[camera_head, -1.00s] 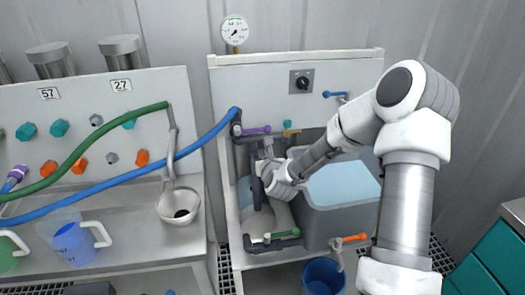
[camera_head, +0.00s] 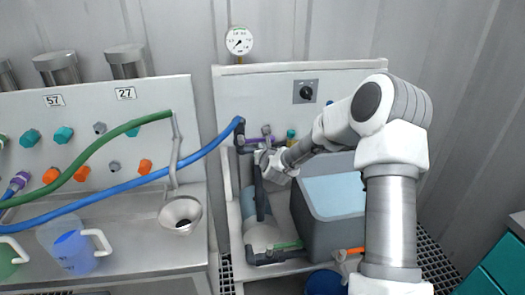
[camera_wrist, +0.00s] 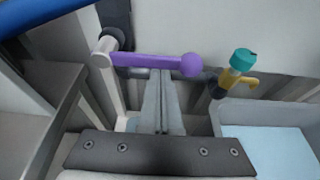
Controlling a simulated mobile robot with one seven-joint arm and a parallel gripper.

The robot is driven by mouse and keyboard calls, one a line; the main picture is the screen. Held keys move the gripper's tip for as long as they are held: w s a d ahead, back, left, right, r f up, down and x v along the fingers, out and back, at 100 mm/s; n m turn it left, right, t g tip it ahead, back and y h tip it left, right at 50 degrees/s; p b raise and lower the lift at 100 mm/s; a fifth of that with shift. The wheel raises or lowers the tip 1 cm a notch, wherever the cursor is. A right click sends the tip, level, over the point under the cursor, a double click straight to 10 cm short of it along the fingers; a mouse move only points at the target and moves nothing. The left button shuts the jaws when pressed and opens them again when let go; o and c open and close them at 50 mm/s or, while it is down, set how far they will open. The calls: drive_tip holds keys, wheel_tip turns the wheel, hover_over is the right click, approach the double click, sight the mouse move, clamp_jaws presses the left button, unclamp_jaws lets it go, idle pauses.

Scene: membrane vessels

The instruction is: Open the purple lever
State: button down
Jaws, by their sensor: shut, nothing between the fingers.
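The purple lever (camera_wrist: 165,61) lies nearly level in the wrist view, its round knob to the right and its pivot on a grey pipe fitting at the left.
A yellow valve with a teal cap (camera_wrist: 242,60) stands right of the lever. A grey tank (camera_head: 334,219) of pale blue liquid is close on the right. A blue hose (camera_head: 205,150) joins the piping at the left. A pressure gauge (camera_head: 239,41) stands above the panel.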

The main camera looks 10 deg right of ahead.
idle(0.4)
drive_tip(key=shift+r+n, duration=0.15)
drive_tip(key=shift+n, duration=0.35)
